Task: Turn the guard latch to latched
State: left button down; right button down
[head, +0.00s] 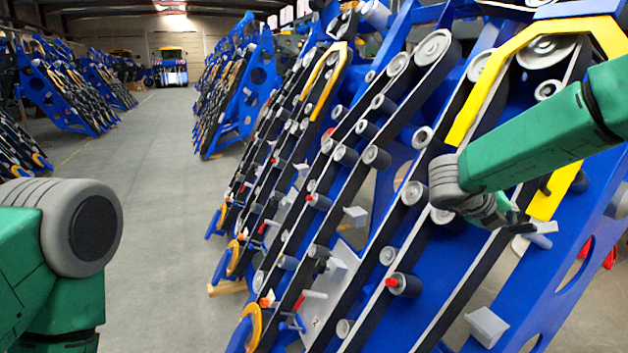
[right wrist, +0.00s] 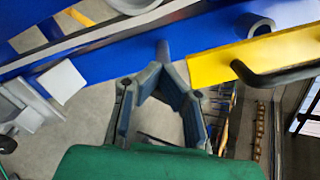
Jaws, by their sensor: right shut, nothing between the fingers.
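The yellow guard (head: 560,190) runs down the right side of the blue chassis, and its lower end shows in the right wrist view (right wrist: 215,68) with a black bent handle (right wrist: 270,78). A short grey lever or peg (head: 541,229), perhaps the guard latch, sticks out from the blue frame just below the guard's lower end. It also shows in the right wrist view (right wrist: 162,48). My right gripper (head: 514,227) is shut and empty, with its fingertips (right wrist: 161,70) close to this peg; contact cannot be told. My left gripper is out of view.
Grey rollers (head: 433,47) and black belts fill the slanted chassis (head: 480,255). A pale grey block (head: 487,326) juts out below my right gripper and shows in the right wrist view (right wrist: 60,80). The aisle floor (head: 165,200) at left is clear.

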jog(key=shift+a+f, duration=0.1)
dwell(0.5)
jog(key=p+v, duration=0.1)
jog(key=v, duration=0.5)
jog(key=shift+w, duration=0.25)
jog(key=shift+a, duration=0.15)
